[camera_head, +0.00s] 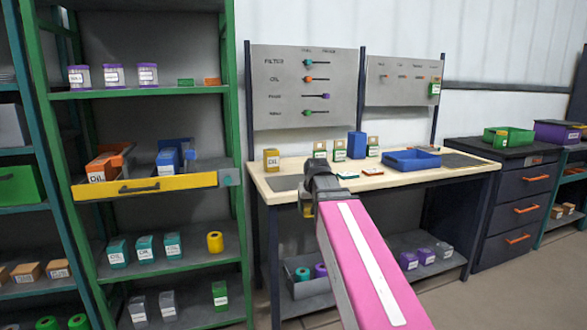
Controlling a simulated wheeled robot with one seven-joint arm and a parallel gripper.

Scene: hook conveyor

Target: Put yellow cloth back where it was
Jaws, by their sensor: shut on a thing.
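My gripper (306,206) is in front of the workbench's left front edge, at the end of my pink arm. Its fingers are mostly hidden behind the wrist. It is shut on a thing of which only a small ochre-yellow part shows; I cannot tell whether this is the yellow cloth. A yellow roll (215,242), possibly cloth, stands upright on the green rack's shelf below the yellow drawer, right of several teal boxes. It is apart from my gripper.
The workbench (455,176) holds a yellow box (271,160), several green-white boxes and a blue tray (411,160). A grey bin (306,284) with teal and purple rolls is underneath. The yellow drawer (143,187) juts from the green rack. Clear floor lies at right.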

